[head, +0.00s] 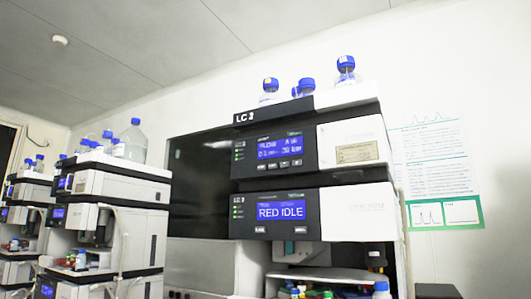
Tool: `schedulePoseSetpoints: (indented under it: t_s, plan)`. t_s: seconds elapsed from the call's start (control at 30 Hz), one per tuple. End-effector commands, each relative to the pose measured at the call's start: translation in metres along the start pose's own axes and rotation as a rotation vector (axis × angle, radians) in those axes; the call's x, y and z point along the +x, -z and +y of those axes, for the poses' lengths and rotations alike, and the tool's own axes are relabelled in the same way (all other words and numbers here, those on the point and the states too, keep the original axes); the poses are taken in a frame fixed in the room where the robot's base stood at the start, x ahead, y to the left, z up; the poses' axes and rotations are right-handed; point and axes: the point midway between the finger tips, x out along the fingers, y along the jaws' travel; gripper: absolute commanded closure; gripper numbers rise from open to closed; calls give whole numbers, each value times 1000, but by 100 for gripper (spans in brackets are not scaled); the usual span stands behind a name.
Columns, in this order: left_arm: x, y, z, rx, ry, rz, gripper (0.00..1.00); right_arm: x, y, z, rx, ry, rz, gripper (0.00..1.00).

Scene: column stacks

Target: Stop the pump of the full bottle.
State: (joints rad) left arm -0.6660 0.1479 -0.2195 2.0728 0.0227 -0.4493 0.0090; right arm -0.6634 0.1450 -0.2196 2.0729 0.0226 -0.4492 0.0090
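A column stack labelled LC 2 stands right of centre. Its upper module has a blue display (281,147) that reads FLOW with small figures, partly too small to read, and a row of buttons (280,165) below it. The lower module's display (281,211) reads RED IDLE. On top stand blue-capped bottles: a left one (269,97), a middle one (304,88) and a right one (346,77). Their lower parts are hidden by the stack's top edge, so I cannot tell how full they are. Neither of my grippers is in view.
More stacks stand at left, with a large clear bottle (133,145) and smaller blue-capped bottles on top. Small coloured-cap vials sit in an open bay (325,276) at the bottom of LC 2. A poster (438,170) hangs on the right wall.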

Motion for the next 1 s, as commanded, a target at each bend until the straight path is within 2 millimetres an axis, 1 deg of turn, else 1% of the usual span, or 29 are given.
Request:
schedulePoseSetpoints:
  t_s: [0.53, 0.57, 0.6, 0.67, 1.0]
  plan:
    - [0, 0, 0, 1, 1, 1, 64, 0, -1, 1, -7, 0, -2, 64]
    - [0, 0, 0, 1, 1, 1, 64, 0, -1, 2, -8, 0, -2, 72]
    - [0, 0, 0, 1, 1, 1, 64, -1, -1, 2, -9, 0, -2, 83]
    - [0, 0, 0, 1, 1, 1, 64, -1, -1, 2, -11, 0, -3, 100]
    - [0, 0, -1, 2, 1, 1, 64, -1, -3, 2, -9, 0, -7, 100]
